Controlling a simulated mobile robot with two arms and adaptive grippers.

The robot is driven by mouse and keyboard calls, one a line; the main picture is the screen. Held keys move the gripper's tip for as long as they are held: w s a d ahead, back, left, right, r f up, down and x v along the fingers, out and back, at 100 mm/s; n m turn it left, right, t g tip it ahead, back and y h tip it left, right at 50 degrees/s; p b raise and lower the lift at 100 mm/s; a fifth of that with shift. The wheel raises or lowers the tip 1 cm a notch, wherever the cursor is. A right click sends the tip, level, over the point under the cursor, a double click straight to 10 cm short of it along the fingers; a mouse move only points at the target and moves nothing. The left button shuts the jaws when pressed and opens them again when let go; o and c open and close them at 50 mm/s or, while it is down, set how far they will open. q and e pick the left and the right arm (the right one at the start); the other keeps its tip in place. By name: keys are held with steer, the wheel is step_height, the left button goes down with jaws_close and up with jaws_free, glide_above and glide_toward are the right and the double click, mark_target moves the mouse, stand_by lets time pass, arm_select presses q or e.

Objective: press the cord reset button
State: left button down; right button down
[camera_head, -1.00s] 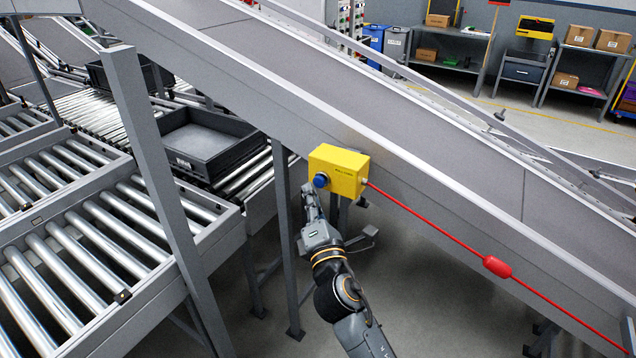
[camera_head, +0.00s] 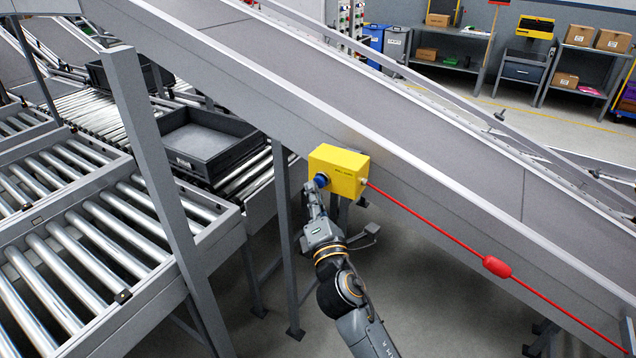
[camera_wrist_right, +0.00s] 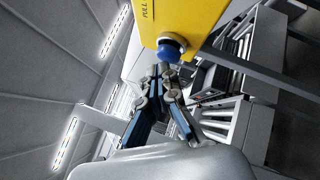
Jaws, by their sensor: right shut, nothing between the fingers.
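The yellow pull-cord box (camera_head: 341,170) is mounted on the side of the sloping grey conveyor. Its blue reset button (camera_head: 321,181) faces left on the box. A red cord (camera_head: 430,229) runs from the box down to the right. My right gripper (camera_head: 312,191) is shut and empty, with its tips at the blue button, partly covering its lower part. In the right wrist view the shut fingertips (camera_wrist_right: 162,69) are just below the blue button (camera_wrist_right: 170,50) on the yellow box (camera_wrist_right: 185,20); I cannot tell for sure whether they touch it. My left gripper is not in view.
A grey support post (camera_head: 150,150) stands left of my right arm, and a thinner leg (camera_head: 285,230) is close beside it. Roller conveyors (camera_head: 75,240) with a black tray (camera_head: 212,145) fill the left. A red float (camera_head: 497,267) hangs on the cord.

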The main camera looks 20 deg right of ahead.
steer(key=shift+w+d, duration=0.5)
steer(key=shift+d, duration=0.15)
stand_by(0.8)
steer(key=shift+s+a, duration=0.1)
steer(key=shift+a, duration=0.05)
stand_by(0.3)
steer(key=shift+s+a, duration=0.65)
steer(key=shift+a, duration=0.15)
steer(key=s+a, duration=0.1)
steer(key=a, duration=0.1)
steer(key=s+a, duration=0.2)
steer(key=shift+b, duration=0.4)
steer(key=shift+f, duration=0.1)
stand_by(0.4)
